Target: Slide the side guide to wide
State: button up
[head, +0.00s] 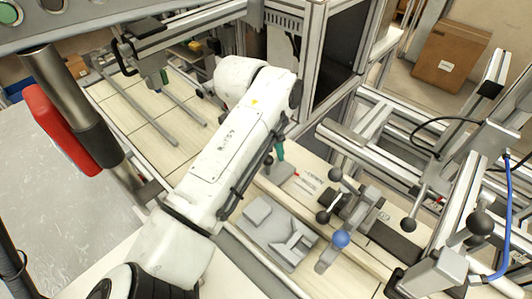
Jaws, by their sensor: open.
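I cannot tell for sure which part is the side guide. A small grey slide block with a blue ball knob (341,239) stands upright on the light work surface at the lower right. Just behind it is a grey clamp-like fixture (362,203) with several black ball knobs. A flat grey stepped block (279,232) lies to the left of the blue knob, apart from it. My white arm crosses the middle of the view.
Aluminium frame rails (455,205) and a blue hose (507,215) crowd the right side. A dark-panelled cabinet (333,60) stands behind the arm. Two metal rods (140,110) lie over the tiled top at upper left. A red box-like part (62,130) hangs at left. A cardboard box (450,55) is at back right.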

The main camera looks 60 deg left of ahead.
notch_tip(320, 180, up, 11)
jog(key=s+b, duration=0.1)
jog(key=s, duration=0.1)
jog(key=shift+a+f, duration=0.2)
jog(key=shift+a, duration=0.1)
dwell(0.6)
